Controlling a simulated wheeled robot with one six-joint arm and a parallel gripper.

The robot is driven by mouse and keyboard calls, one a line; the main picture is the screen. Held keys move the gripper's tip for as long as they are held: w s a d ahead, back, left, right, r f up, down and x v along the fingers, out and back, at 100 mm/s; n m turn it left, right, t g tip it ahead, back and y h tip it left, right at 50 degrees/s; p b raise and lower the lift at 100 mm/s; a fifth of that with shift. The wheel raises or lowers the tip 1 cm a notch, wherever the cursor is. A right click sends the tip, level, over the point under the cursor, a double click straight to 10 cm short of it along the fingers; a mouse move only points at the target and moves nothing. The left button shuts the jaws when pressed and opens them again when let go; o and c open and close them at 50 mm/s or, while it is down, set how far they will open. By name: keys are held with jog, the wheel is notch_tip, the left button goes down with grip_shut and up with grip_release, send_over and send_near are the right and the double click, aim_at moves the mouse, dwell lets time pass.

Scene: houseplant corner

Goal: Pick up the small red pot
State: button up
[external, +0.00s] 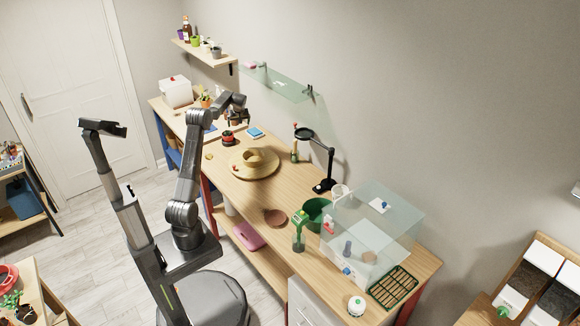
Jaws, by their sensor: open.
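A small red pot (228,141) stands on the wooden workbench, left of the straw hat; it has a dark top whose contents are too small to make out. My arm reaches over the bench from the left. My gripper (236,122) points down just above and slightly right of the red pot, with its jaws open and nothing seen between them. It appears apart from the pot, but the exact gap is hard to tell. Another red pot (8,277) stands on a low table at the lower left.
A straw hat (254,157) lies right of the pot. A black magnifier stand (325,185), green pot (317,210) and clear case (372,225) stand farther right. A white box (176,92) is at the far left end. A glass shelf (280,83) hangs above.

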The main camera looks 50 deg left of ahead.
jog(key=n, duration=0.1)
send_near(228, 135)
jog(key=x, duration=0.1)
jog(key=p+x, duration=0.1)
jog(key=x, duration=0.1)
jog(key=shift+w+d+f, duration=0.1)
jog(key=shift+d+f, duration=0.1)
jog(key=shift+p+x, duration=1.15)
jog(key=shift+x, duration=1.7)
jog(key=shift+a, duration=0.15)
jog(key=shift+r, duration=0.1)
jog(key=c, duration=1.2)
